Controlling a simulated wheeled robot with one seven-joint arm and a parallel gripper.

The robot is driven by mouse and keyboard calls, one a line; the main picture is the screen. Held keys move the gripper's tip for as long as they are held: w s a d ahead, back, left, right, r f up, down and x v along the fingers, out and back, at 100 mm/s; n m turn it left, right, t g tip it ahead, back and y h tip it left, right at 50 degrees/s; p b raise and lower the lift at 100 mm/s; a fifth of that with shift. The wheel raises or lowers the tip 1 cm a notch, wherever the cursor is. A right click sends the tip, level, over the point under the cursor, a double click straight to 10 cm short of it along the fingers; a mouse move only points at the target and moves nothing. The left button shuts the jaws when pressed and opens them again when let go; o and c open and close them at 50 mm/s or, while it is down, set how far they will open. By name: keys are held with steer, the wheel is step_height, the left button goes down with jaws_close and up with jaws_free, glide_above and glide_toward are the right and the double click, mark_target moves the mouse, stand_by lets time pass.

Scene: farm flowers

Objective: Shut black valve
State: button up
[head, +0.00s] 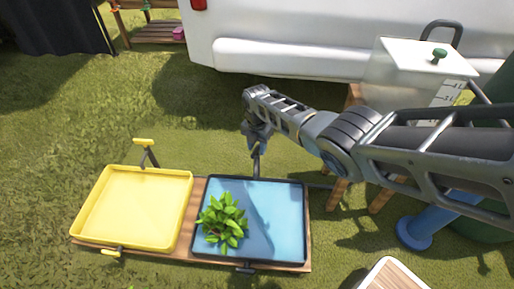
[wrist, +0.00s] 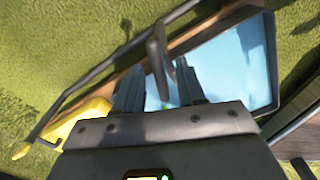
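The black-rimmed tray (head: 304,215) holds blue water and a green leafy plant (head: 223,220). A black valve (head: 256,160) stands at its back edge, partly hidden by my gripper (head: 257,146) just above it. In the wrist view, the dark valve handle (wrist: 155,62) shows between the fingers of my gripper (wrist: 158,80). The fingers are apart, with gaps visible beside the handle, so my gripper looks open around it; contact cannot be told. A second black fitting (head: 245,267) sits at the tray's front edge.
A yellow tray (head: 134,208) stands on the left of the same wooden board, with yellow valves at its back (head: 143,142) and front (head: 111,252). A white container (head: 410,72) and a blue pipe (head: 415,232) are on the right. Grass on the left is clear.

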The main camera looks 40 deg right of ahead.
jaws_close()
stand_by(0.3)
steer(key=shift+m, duration=0.4)
steer(key=m, duration=0.5)
steer(key=shift+m, duration=0.4)
steer(key=m, duration=0.6)
steer(key=shift+m, duration=0.4)
jaws_free()
